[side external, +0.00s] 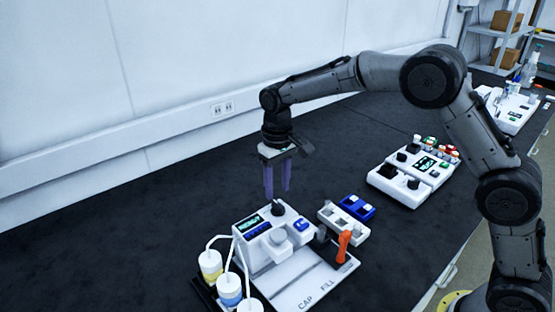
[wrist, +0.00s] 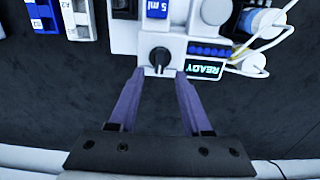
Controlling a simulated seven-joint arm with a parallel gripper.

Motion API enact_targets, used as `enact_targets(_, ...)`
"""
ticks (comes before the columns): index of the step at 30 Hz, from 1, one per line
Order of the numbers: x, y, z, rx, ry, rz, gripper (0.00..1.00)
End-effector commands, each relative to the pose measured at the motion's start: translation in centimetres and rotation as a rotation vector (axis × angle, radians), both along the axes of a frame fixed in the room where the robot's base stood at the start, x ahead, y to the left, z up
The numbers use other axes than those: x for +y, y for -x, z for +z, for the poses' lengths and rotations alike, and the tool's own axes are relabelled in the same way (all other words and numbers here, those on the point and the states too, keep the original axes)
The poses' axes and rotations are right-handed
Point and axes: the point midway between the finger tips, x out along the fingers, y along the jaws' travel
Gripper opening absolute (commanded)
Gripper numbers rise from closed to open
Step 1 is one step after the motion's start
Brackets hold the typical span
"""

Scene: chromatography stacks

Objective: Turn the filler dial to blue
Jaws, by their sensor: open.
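The white filler machine (side external: 262,262) stands at the front of the dark bench. Its black filler dial (side external: 277,208) is on the rear top corner; it also shows in the wrist view (wrist: 158,58), with a pale pointer line. The display (wrist: 205,69) beside it reads READY. My gripper (side external: 277,192) points down just above the dial, with its purple fingers apart and empty. In the wrist view the fingertips (wrist: 158,75) lie either side of the dial's near edge and do not appear to touch it. I cannot make out any colour marks around the dial.
Bottles with yellow (side external: 210,264) and blue (side external: 230,290) bands and white tubes stand left of the filler. An orange lever (side external: 343,246) rises at its right. White and blue racks (side external: 356,207) stand behind. Another white device (side external: 412,176) is farther right. Bare bench lies to the left.

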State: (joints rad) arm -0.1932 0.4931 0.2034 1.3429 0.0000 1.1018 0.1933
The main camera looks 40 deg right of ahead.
Motion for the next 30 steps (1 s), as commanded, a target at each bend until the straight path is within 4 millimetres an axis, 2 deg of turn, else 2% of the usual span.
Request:
enact_targets(1,0.0,-0.1,1.4,-0.007,-0.001,0.0,0.49)
enact_targets(6,0.0,-0.1,5.0,-0.005,-0.001,0.0,0.49)
enact_targets(12,0.0,0.0,7.9,-0.002,0.0,0.0,0.49)
enact_targets(18,0.0,0.0,9.1,0.0,0.0,0.0,0.49)
enact_targets(28,-0.2,0.0,9.2,-0.001,0.0,-0.003,0.49)
enact_targets(30,-0.5,0.0,10.2,-0.021,-0.004,-0.009,0.49)
